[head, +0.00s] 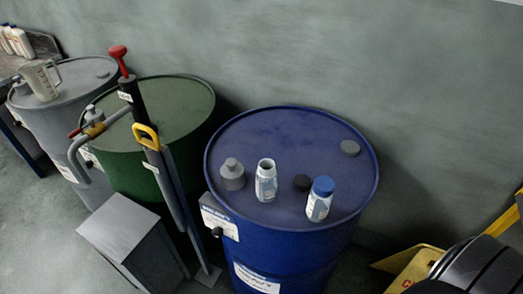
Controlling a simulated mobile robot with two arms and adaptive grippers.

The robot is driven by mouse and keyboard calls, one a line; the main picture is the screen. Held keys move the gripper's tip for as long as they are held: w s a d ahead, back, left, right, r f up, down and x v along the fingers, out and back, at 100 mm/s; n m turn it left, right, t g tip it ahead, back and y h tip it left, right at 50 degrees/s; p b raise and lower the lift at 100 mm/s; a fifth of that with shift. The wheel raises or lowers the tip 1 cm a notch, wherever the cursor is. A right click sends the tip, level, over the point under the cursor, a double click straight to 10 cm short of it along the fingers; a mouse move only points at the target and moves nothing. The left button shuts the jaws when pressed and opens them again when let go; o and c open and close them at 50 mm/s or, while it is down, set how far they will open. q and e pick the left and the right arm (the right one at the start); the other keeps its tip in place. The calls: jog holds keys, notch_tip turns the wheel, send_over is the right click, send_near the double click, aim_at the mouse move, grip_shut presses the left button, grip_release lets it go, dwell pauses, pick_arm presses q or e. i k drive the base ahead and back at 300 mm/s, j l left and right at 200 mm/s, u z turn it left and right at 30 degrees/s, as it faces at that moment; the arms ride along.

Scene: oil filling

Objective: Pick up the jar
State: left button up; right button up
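A white jar with a blue lid (320,199) stands near the front right of the blue drum's top (290,140). A second white container (266,181) with a label and an open mouth stands upright to its left. I cannot tell which of the two the task calls the jar.
Left of the blue drum stand a green drum (180,105), a hand pump (145,120) with a red knob and a grey box (122,232). A grey drum carries a clear jug (41,80). The back of the blue drum's top is mostly clear.

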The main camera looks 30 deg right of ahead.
aim_at(266, 174)
jog(key=z, duration=0.9)
